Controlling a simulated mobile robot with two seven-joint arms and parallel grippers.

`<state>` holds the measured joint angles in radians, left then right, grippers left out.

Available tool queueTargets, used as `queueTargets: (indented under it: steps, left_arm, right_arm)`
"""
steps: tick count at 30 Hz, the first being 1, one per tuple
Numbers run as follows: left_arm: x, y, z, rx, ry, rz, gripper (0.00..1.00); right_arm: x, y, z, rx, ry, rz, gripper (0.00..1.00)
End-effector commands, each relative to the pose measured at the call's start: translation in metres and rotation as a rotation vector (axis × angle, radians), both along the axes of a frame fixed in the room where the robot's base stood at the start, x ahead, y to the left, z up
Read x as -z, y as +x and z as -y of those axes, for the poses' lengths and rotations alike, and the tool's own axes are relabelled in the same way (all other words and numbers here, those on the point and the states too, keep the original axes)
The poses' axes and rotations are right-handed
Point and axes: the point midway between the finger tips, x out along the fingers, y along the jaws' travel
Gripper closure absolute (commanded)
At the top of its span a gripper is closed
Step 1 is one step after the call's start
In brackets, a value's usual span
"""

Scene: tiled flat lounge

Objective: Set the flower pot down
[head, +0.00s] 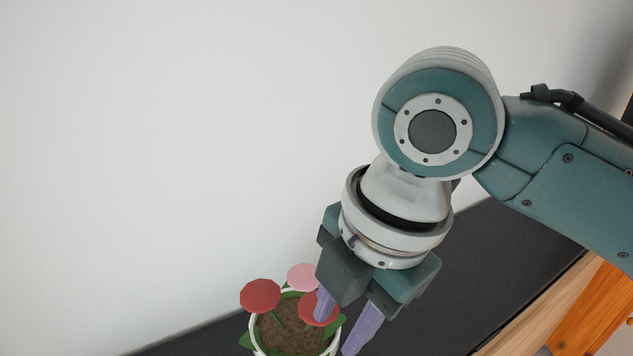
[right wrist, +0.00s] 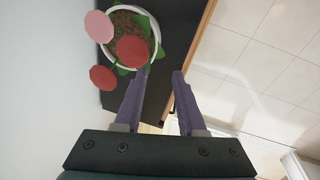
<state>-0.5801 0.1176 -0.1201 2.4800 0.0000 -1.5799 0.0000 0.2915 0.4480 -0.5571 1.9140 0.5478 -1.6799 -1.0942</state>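The flower pot (head: 298,338) is a white round pot with brown soil, green leaves, and red and pink flowers. It is at the bottom edge of the head view, where its lower part is cut off. It also shows at the top of the right wrist view (right wrist: 126,28), over the dark top. My right gripper (head: 334,337) is just right of the pot, with one purple finger in front of a red flower. In the right wrist view its fingers (right wrist: 160,72) are apart with nothing gripped between them, tips close to the pot's rim. My left gripper is out of view.
A dark top (head: 480,255) with a light wooden front edge (head: 535,308) runs along a plain white wall (head: 180,150). Bare dark surface lies right of the pot. Pale floor tiles (right wrist: 265,60) lie beyond the edge in the right wrist view.

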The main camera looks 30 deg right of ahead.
Motion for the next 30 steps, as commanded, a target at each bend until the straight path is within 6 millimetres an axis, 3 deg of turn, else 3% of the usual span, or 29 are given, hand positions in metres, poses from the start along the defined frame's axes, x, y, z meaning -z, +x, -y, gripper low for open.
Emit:
queueTargets:
  steps: [2, 5, 9, 13, 18, 30]
  left_arm:
    - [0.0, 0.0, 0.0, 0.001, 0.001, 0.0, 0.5]
    - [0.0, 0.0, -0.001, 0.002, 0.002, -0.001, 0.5]
    - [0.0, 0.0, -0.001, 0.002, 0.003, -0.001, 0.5]
    - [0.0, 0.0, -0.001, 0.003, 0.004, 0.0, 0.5]
    - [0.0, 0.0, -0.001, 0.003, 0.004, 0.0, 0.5]
    - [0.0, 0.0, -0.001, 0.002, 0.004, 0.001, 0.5]
  right_arm:
    - [0.009, -0.026, -0.015, 0.213, 0.091, -0.014, 0.6]
    - [0.012, -0.053, -0.018, 0.57, 0.195, -0.025, 0.6]
    - [0.011, -0.089, 0.003, 1.065, 0.278, -0.036, 0.6]
    - [0.008, -0.115, 0.028, 1.391, 0.3, -0.02, 0.6]
    - [0.006, -0.128, 0.044, 1.558, 0.302, -0.001, 0.6]
    - [0.006, -0.128, 0.044, 1.56, 0.303, -0.001, 0.6]
